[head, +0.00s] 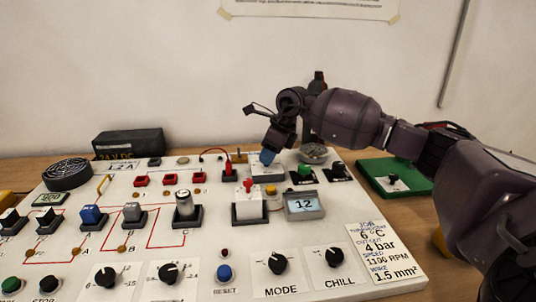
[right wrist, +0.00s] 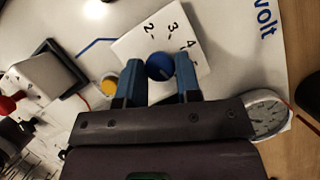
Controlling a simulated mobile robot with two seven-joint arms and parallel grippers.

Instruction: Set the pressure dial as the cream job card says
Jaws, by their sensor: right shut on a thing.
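The pressure dial is a round blue knob (right wrist: 159,67) on a white plate (right wrist: 128,45) marked 2, 3 and 4 in the right wrist view. The blue fingers of my right gripper (right wrist: 158,78) are on either side of the knob, shut on it. The knob's pointer cannot be made out. In the head view my right gripper (head: 268,152) reaches down to the far part of the panel and mostly hides the knob. The cream job card (head: 385,255) lies at the panel's right front corner and reads 6 °C, 4 bar, 1100 RPM, 1.5 mm². My left gripper is not in view.
A round gauge (right wrist: 265,113) is close beside the gripper; its reading is unclear. A yellow button (right wrist: 109,87) and a white block with a red top (head: 249,204) are nearby. A display (head: 304,205) shows 12. MODE (head: 276,263) and CHILL (head: 334,257) knobs are in front.

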